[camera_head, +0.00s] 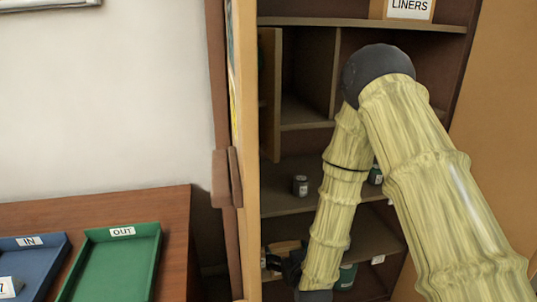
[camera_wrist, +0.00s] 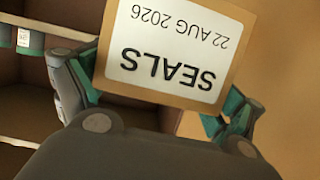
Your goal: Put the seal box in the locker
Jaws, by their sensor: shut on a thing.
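The seal box (camera_wrist: 170,50), tan with a white label reading SEALS 22 AUG 2026, is upside down in the wrist view. It sits between the two fingers of my gripper (camera_wrist: 158,98), which is shut on it. The locker (camera_head: 285,206) stands open in the head view, with brown shelves and open doors at both sides. My gripper (camera_head: 288,264) is low at the locker's lower left shelves, partly hidden by my arm. The box is hard to make out in the head view.
An inner compartment door (camera_head: 270,95) stands open in the locker. A small jar (camera_head: 300,185) is on the middle shelf, and a LINERS box (camera_head: 408,9) is on top. A green OUT tray (camera_head: 115,265) and blue IN tray (camera_head: 30,262) lie on the table at left.

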